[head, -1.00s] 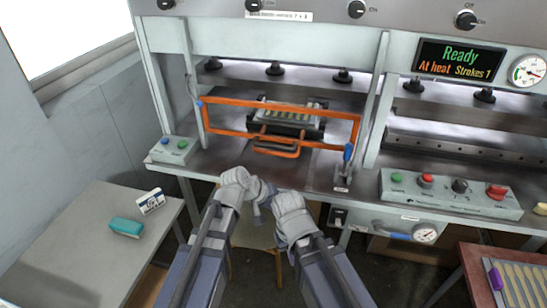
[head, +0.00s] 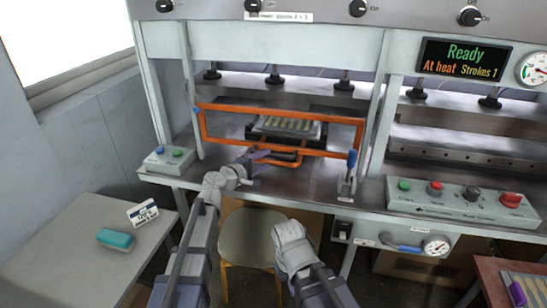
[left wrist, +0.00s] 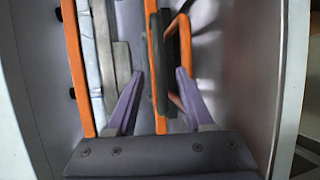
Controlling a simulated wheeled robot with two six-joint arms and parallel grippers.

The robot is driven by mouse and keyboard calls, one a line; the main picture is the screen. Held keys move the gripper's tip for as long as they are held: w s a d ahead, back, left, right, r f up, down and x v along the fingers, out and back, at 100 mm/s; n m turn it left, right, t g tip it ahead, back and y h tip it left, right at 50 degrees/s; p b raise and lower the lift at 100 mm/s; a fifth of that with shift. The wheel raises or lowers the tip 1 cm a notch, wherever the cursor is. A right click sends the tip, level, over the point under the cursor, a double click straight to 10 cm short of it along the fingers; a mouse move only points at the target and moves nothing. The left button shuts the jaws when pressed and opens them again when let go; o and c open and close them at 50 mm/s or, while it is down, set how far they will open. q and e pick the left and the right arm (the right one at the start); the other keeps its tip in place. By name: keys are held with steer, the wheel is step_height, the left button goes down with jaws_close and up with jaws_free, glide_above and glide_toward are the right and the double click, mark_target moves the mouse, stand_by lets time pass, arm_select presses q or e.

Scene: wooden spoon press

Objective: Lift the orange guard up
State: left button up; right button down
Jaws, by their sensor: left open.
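The orange guard (head: 215,143) is a rectangular frame across the front of the left press opening, upright and lowered, with a loop handle (head: 294,163) on its bottom bar. My left gripper (head: 262,160) is open and empty just in front of the bottom bar, left of the handle's middle. In the left wrist view the two purple fingers (left wrist: 157,98) point at the guard, and its bottom bar (left wrist: 157,70) shows between them. The handle (left wrist: 181,60) appears beside the right finger. I cannot tell whether they touch. My right gripper (head: 290,240) hangs low; its fingers are hidden.
A tray of wooden pieces (head: 287,127) sits behind the guard. A blue-topped lever (head: 351,160) stands at the guard's right, and a small button box (head: 168,159) at its left. A stool (head: 246,240) is below. The right control panel (head: 460,202) is clear of my arms.

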mark_target(272, 156)
arm_select(q)
steer(key=b+x, duration=0.1)
steer(key=x, duration=0.4)
steer(key=shift+w+d+f, duration=0.1)
steer(key=shift+w+d, duration=0.1)
steer(key=shift+w, duration=0.1)
jaws_close()
steer(key=shift+s, duration=0.1)
stand_by(1.0)
